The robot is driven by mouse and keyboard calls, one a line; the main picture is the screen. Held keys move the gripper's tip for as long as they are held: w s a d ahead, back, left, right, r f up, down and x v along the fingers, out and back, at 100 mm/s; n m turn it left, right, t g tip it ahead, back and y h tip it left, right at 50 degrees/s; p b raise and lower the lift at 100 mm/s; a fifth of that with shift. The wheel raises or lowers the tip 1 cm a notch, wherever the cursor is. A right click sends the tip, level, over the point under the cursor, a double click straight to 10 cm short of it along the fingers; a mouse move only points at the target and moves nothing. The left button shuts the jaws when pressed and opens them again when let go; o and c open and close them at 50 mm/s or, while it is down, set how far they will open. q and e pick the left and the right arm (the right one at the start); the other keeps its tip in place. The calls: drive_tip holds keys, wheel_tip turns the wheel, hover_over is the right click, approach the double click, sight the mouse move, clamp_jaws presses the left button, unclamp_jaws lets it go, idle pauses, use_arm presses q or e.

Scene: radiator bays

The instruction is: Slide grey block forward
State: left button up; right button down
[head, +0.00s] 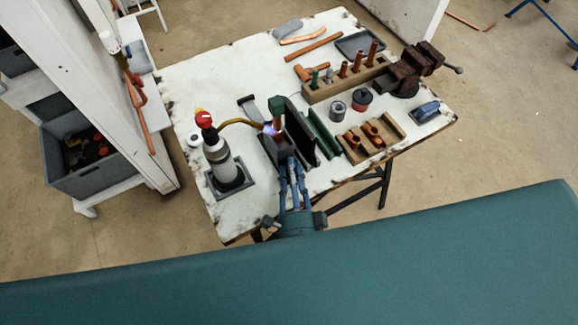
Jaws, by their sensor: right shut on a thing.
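My right gripper (287,166) reaches over the near edge of the white worktable, its blue fingers shut on the dark grey block (268,149). The block sits on the table, partly hidden by the fingers and a dark upright plate (299,136). A short copper pipe (277,125) with a green piece (276,107) on top stands above the block. A torch (219,155) with a red knob stands left of it, its curved brass tube ending in a bluish flame by the pipe. My left gripper is not in view.
Right of the plate are a green angled piece (322,136), a wooden tray (392,119) with copper fittings, two small cans and a wooden rack (322,94) of tubes. A dark red vise (405,75) is at the far right. The table's left rear is clear.

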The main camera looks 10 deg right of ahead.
drive_tip(key=shift+r, duration=0.25)
drive_tip(key=c, duration=1.7)
unclamp_jaws()
drive_tip(key=shift+o, duration=0.9)
drive_tip(key=shift+s+d, duration=0.1)
drive_tip(key=shift+s, duration=0.2)
drive_tip(key=shift+s+f, duration=0.15)
drive_tip(key=shift+s, duration=0.05)
drive_tip(key=s, duration=1.1)
drive_tip(key=shift+s+a, duration=0.35)
drive_tip(key=shift+a, duration=0.1)
